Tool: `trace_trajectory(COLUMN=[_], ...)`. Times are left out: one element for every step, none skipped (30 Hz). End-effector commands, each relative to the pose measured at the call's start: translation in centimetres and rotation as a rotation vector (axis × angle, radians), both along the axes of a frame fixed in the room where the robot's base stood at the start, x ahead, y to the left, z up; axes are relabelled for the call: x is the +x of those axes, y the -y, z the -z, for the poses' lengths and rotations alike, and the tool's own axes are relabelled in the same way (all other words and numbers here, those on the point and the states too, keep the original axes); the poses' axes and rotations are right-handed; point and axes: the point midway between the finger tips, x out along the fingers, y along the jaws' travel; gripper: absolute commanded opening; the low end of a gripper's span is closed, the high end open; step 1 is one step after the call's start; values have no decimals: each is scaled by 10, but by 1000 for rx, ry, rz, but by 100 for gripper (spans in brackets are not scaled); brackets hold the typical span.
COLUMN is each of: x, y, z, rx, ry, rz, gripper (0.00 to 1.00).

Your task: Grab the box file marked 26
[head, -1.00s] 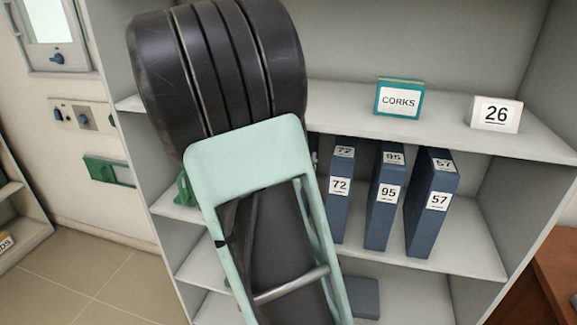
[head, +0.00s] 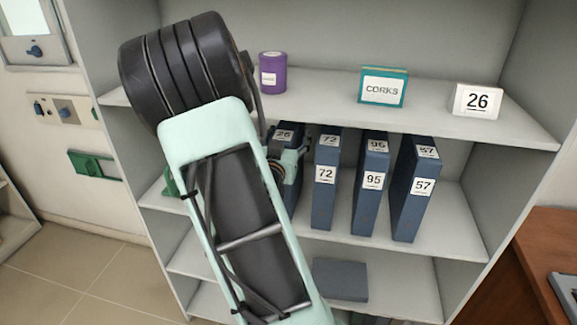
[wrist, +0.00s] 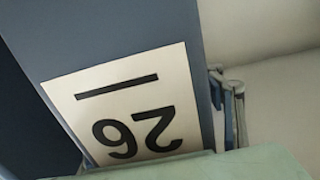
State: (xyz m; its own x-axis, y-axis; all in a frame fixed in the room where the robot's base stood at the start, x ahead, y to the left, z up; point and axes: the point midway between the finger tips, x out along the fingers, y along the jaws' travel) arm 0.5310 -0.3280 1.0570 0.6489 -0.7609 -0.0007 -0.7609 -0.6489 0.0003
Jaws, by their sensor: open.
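The box file marked 26 (head: 287,130) is blue and stands upright on the middle shelf, at the left end of a row of files. Only its upper part and some of its right edge show past my arm in the head view. In the wrist view its spine fills much of the picture, with the white label 26 (wrist: 130,108) upside down and very close. My gripper (head: 288,160) is open in front of this file, mostly hidden behind my arm.
Box files marked 72 (head: 325,200), 95 (head: 368,205) and 57 (head: 412,205) stand to the right, with a narrow gap beside 26. A purple jar (head: 272,75), a CORKS box (head: 383,88) and a white 26 sign (head: 478,101) stand on the shelf above.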

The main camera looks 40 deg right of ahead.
Motion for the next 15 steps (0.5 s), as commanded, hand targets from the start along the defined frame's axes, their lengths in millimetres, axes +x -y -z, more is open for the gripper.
trace_trajectory(x=[0, 0, 0, 0, 0, 0, 0, 0, 0, 0, 0, 0, 0, 0, 0], y=[0, 0, 0, 0, 0, 0, 0, 0, 0, -1, -1, -1, -1, -1, -1], z=[0, 0, 0, 0, 0, 0, 0, 0, 0, 0, 0, 0, 0, 0, 0], rx=[0, 0, 0, 0, -1, -1, -1, -1, -1, -1, -1, -1, 0, 0, 0], ry=[0, 0, 0, 0, 1, 1, 1, 1, 1, 1, 1, 1, 1, 1, 1], rz=[0, 0, 0, 0, 0, 0, 0, 0, 0, -1, -1, 0, 0, -1, -1], gripper=[62, 61, 57, 54, 50, 46, 42, 39, 35, 32, 28, 24, 20, 17, 13])
